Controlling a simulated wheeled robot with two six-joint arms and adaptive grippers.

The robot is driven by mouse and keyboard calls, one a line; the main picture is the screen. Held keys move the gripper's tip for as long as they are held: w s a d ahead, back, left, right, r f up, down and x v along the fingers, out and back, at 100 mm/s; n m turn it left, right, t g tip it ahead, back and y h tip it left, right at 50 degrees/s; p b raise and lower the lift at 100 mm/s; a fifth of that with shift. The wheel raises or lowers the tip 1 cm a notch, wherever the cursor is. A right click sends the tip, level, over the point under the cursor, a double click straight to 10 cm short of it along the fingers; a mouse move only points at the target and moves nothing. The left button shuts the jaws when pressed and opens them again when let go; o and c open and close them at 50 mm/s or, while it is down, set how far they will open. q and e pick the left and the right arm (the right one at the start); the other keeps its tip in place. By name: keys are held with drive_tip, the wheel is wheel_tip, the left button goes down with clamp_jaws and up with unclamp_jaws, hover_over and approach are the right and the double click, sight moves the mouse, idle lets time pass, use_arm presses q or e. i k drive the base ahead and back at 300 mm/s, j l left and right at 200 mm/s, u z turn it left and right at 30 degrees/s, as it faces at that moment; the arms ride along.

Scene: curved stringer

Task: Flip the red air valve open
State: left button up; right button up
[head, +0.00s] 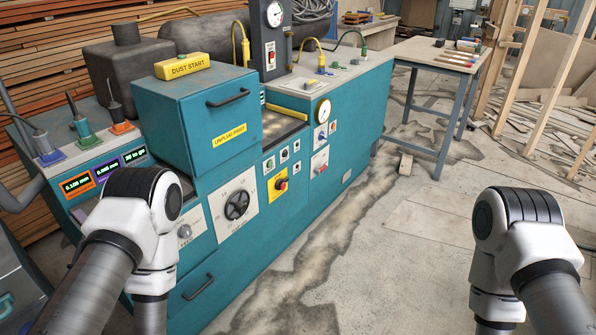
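A teal machine (340,110) stands left of centre, with several red parts. A small red part (320,167) sits on a white plate on its right front, below a round gauge (323,110). A red knob (282,186) sits on a yellow plate. Another red part (271,56) is on the dark post, below an upper gauge (275,14). I cannot tell for certain which is the air valve, or its position. My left arm reaches in front of the machine's left part; my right arm is at the lower right, over floor. Both grippers are outside the picture.
A black handwheel (237,205) and drawer handles project from the machine's front. A yellow "DUST START" box (182,66) sits on top. A workbench (437,55) with small items stands behind at the right. The concrete floor (400,240) between my arms is clear.

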sight(318, 170)
drive_tip(key=i+l+u, duration=0.1)
drive_tip(key=i+l, duration=0.25)
drive_tip(key=i+l+u, duration=0.1)
drive_tip(key=i+l, duration=0.25)
drive_tip(key=i+l+u, duration=0.1)
drive_tip(key=i+l, duration=0.25)
drive_tip(key=i+l+u, duration=0.1)
drive_tip(key=i+l, duration=0.25)
drive_tip(key=l, duration=0.15)
drive_tip(key=i+l+u, duration=0.1)
drive_tip(key=i+l, duration=0.2)
drive_tip(key=l, duration=0.15)
drive_tip(key=i+l+u, duration=0.1)
drive_tip(key=i+l, duration=0.2)
drive_tip(key=l, duration=0.15)
drive_tip(key=i+l+u, duration=0.1)
drive_tip(key=i+l, duration=0.15)
drive_tip(key=l, duration=0.25)
drive_tip(key=i+l+u, duration=0.1)
drive_tip(key=i+l, duration=0.2)
drive_tip(key=l, duration=0.25)
